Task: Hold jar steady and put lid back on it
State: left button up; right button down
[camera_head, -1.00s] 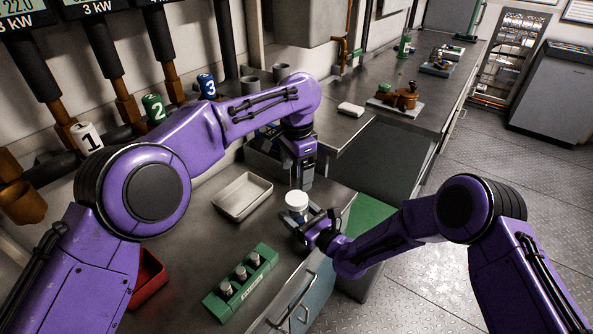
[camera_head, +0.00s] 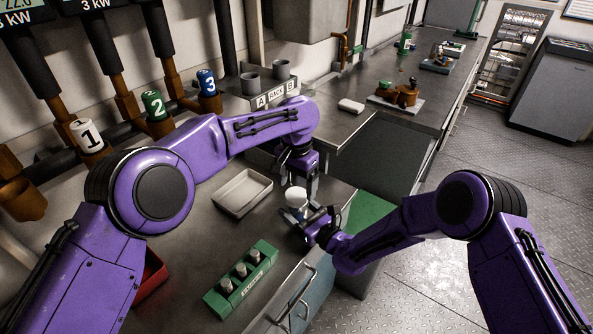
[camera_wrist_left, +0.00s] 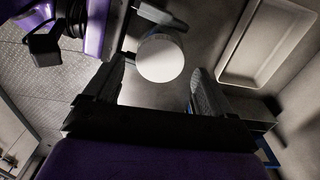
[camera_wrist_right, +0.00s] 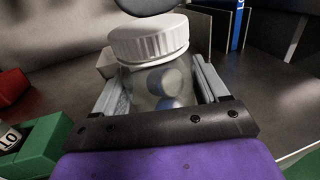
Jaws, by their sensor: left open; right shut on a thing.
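The jar is clear and upright on the metal counter, with small bluish things inside, in the right wrist view (camera_wrist_right: 158,85). The white ribbed lid (camera_wrist_right: 149,38) sits on top of the jar; whether it is screwed tight I cannot tell. The lid also shows in the head view (camera_head: 296,196) and from above in the left wrist view (camera_wrist_left: 160,58). My right gripper (camera_wrist_right: 160,92) is shut around the jar body. My left gripper (camera_wrist_left: 160,78) is open above the lid, its fingers on either side and apart from it. In the head view the left gripper (camera_head: 299,182) points down over the jar.
An empty pale tray (camera_head: 243,192) lies left of the jar. A green rack (camera_head: 241,280) with several small capped vials stands near the front edge. A red bin (camera_head: 150,280) is at the left. A green mat (camera_head: 372,215) is right of the jar.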

pick_arm(q)
jog(key=shift+f, duration=1.3)
jog(key=c, duration=1.1)
jog(key=o, duration=1.3)
jog(key=shift+c, duration=0.2)
jog(key=shift+r, duration=0.1)
